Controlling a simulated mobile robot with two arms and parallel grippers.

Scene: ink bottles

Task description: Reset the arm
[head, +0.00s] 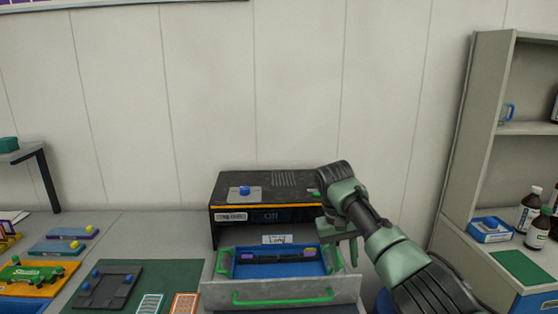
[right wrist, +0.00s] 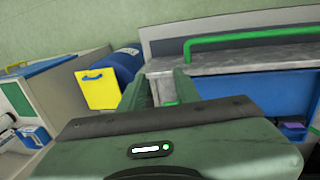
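My right arm comes in from the right in the head view. Its green gripper (head: 345,250) hangs over the right end of an open drawer (head: 215,293). A blue tray (head: 240,270) with green side handles sits in the drawer and holds a dark bar-shaped item. My left gripper is in neither view.
A black machine (head: 240,205) with a blue knob stands behind the drawer. A green mat (head: 185,275) with cards and a dark plate lies left. A shelf unit (head: 480,150) with brown bottles (head: 528,208) stands right. A yellow panel (right wrist: 98,88) and a blue drum (right wrist: 127,60) show in the wrist view.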

